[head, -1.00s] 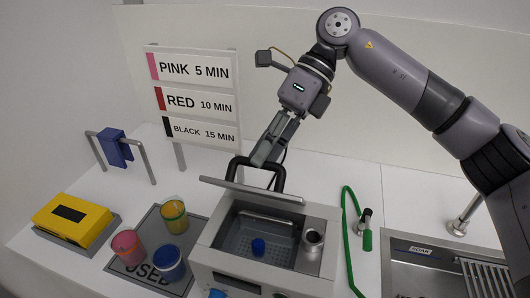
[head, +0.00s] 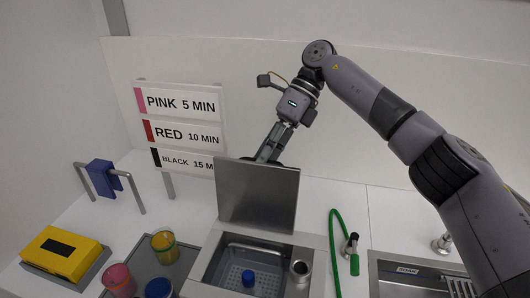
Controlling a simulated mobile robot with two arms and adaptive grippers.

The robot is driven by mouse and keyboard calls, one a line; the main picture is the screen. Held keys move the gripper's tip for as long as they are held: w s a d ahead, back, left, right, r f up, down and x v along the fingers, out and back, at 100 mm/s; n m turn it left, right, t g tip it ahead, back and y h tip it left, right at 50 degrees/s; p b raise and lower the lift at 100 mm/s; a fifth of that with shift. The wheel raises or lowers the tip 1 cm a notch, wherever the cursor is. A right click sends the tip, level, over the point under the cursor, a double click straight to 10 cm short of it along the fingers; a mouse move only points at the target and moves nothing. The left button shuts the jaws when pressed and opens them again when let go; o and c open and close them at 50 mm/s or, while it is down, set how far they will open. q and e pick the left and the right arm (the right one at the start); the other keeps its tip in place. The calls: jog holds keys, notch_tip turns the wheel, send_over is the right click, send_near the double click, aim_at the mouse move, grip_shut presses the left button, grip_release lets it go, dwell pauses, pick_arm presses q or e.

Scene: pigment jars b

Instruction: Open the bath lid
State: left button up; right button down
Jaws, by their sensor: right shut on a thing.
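The bath lid (head: 258,195) is a grey metal plate that stands almost upright at the back of the bath (head: 205,262). My right gripper (head: 268,153) reaches down behind the lid's top edge. It is shut on the lid's black handle, which is mostly hidden behind the plate now. The bath is open, and its basin with a perforated floor is in plain view. A small blue object (head: 248,278) sits in the basin. A metal cup (head: 300,270) stands at the basin's right side. My left gripper is not in view.
Left of the bath stand a yellow jar (head: 165,246), a pink jar (head: 119,280) and a blue-topped jar (head: 159,289). A yellow box (head: 62,254) lies farther left. A time sign (head: 180,132) stands behind. A green hose (head: 333,240) and a sink (head: 385,275) are right.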

jog(key=shift+d+f, duration=0.15)
jog(key=shift+f, duration=0.55)
jog(key=c, duration=2)
grip_release()
jog(key=shift+c, duration=0.2)
jog(key=o, duration=0.4)
jog(key=shift+w, duration=0.3)
jog(key=shift+o, duration=0.2)
jog(key=shift+r, duration=0.1)
jog(key=shift+r, duration=0.2)
jog(key=v, duration=0.7)
jog(key=shift+w+r, duration=0.1)
